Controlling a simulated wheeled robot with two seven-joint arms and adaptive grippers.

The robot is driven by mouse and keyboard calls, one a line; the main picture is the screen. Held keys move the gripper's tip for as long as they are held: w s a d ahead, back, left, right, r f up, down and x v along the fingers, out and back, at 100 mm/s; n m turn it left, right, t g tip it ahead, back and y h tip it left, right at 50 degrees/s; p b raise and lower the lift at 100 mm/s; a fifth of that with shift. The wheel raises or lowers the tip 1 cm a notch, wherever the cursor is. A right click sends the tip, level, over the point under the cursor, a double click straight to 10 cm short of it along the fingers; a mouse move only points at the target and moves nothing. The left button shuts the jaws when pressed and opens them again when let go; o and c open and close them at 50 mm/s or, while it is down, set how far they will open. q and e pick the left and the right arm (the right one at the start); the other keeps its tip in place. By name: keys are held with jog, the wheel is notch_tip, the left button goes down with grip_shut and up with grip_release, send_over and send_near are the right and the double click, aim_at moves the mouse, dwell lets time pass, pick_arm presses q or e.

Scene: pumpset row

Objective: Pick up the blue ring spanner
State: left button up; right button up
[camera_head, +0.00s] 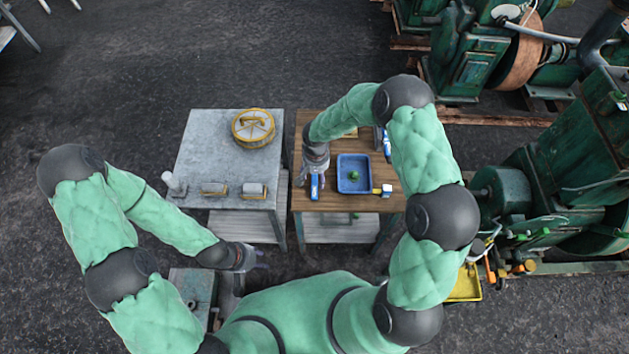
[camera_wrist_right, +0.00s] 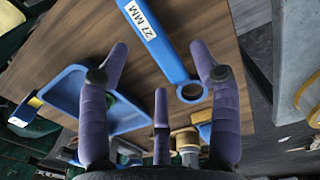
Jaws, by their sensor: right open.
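The blue ring spanner (camera_wrist_right: 155,38) with a white "27 MM" label lies on the wooden bench top in the right wrist view, its ring end pointing down and right. In the head view, a blue labelled piece of it (camera_head: 315,187) shows at the bench's left side, partly hidden by my right gripper (camera_head: 312,172). In the wrist view my right gripper (camera_wrist_right: 158,52) has its fingers spread and empty; the spanner shows beyond and between the fingertips. My left gripper (camera_head: 256,257) is low in front of the grey table, away from the spanner; its finger opening is unclear.
A blue tray (camera_head: 342,188) with a green item stands right of the spanner on the wooden bench (camera_head: 335,203). Another blue tool (camera_head: 387,146) lies behind. The grey table (camera_head: 205,150) holds a round yellow-rimmed object (camera_head: 253,127) and small blocks. Green machinery (camera_head: 505,190) stands right.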

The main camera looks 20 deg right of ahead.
aim_at(316, 180)
notch_tip(316, 180, down, 4)
jog(key=shift+d+r+b, duration=0.1)
jog(key=shift+r+b, duration=0.15)
jog(key=shift+b, duration=0.25)
grip_shut()
jog(key=shift+r, duration=0.1)
jog(key=shift+r, duration=0.4)
notch_tip(316, 180, up, 2)
jog(key=shift+w+r+p, duration=0.1)
jog(key=shift+r+p, duration=0.05)
jog(key=shift+p, duration=0.65)
jog(key=s+r+p, duration=0.1)
jog(key=s+r, duration=0.4)
jog(key=s, duration=0.2)
jog(key=s+a+r+p, duration=0.1)
jog(key=s+r+p, duration=0.1)
jog(key=s+r, duration=0.2)
jog(key=shift+s+a+r, duration=0.15)
jog(key=shift+s+r, duration=0.25)
jog(key=shift+s, duration=1.15)
